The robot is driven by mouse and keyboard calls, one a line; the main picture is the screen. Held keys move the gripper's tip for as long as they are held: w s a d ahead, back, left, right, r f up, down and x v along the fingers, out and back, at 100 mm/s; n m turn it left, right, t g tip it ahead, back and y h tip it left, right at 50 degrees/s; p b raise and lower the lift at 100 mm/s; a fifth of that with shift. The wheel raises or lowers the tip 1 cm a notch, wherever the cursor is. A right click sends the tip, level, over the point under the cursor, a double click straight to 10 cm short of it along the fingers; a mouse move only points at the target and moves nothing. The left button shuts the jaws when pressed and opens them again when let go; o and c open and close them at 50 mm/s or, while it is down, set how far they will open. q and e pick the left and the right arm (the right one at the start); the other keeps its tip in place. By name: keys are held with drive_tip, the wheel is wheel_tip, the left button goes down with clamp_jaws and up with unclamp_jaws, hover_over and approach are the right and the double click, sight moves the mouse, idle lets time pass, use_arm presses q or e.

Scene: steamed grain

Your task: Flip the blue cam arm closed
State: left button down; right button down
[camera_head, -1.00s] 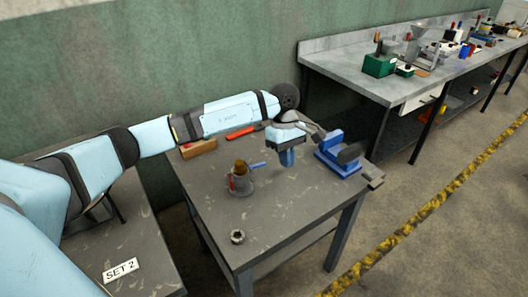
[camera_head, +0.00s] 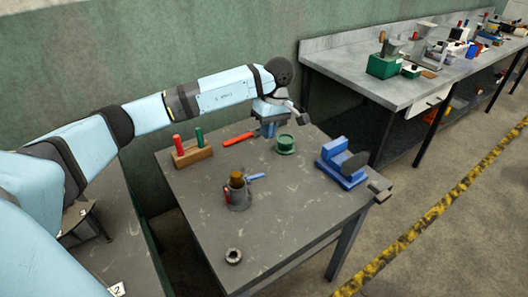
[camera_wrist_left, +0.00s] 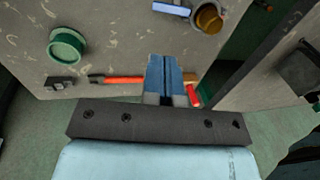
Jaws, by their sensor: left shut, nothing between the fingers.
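The blue cam arm (camera_head: 256,177) sticks out to the right from a grey metal coupling (camera_head: 238,200) with a brown plug (camera_head: 237,180) in its top. A red arm (camera_head: 227,195) lies along the coupling's left side. In the left wrist view the blue cam arm (camera_wrist_left: 171,8) and brown plug (camera_wrist_left: 209,17) show at the top edge; most of the coupling is cut off. My left gripper (camera_head: 269,129) is shut and empty above the table's back part, behind and apart from the cam arm. Its closed blue fingers also show in the wrist view (camera_wrist_left: 165,78). My right gripper is out of view.
A green cap (camera_head: 286,145) stands in front of my left gripper. A red-handled tool (camera_head: 238,139) and a wooden block (camera_head: 193,156) with red and green pegs lie at the back left. A blue vise (camera_head: 340,165) stands right; a metal ring (camera_head: 233,256) lies in front.

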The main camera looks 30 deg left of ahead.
sight(260, 174)
use_arm(q)
drive_tip(key=f, duration=0.4)
drive_tip(key=s+f, duration=0.1)
drive_tip(key=f, duration=0.3)
drive_tip(key=s+f+p, duration=0.1)
drive_tip(key=f, duration=0.3)
drive_tip(key=shift+a, duration=0.4)
drive_tip(key=shift+s+f, duration=0.1)
drive_tip(key=shift+f, duration=0.5)
drive_tip(key=shift+a, duration=0.1)
